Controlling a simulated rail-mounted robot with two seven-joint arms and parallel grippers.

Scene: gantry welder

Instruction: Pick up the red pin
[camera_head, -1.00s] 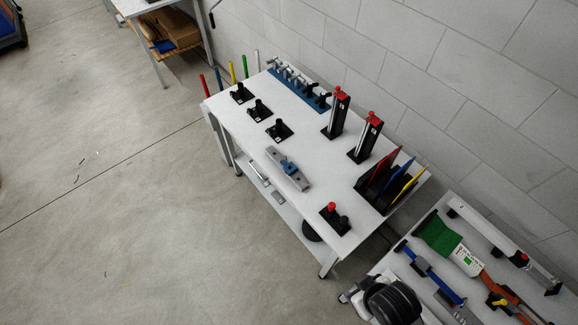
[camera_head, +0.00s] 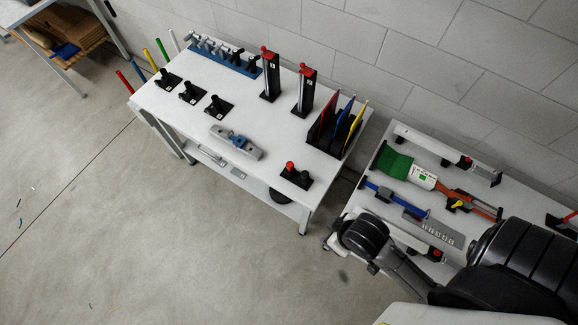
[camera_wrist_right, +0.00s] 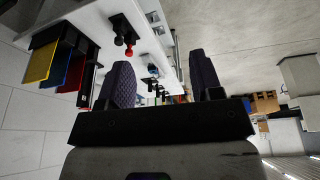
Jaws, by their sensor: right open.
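The red pin (camera_head: 290,165) stands upright in a small black holder (camera_head: 303,180) beside a shorter black peg, at the front right of the white table. In the right wrist view the red pin (camera_wrist_right: 129,51) hangs upside down in the picture near the top, left of centre. My right gripper (camera_wrist_right: 160,82) is open, with two dark ridged fingers wide apart and nothing between them. It is apart from the red pin. In the head view my right arm reaches in from the lower right, with its fingers not clearly visible. My left gripper is not in view.
On the white table (camera_head: 180,120) are a grey-blue clamp piece (camera_head: 236,142), several black pegs on bases, two red-topped towers (camera_head: 305,92) and a rack with coloured plates (camera_head: 335,128). A second table (camera_head: 365,195) with tools stands right. Open floor lies in front.

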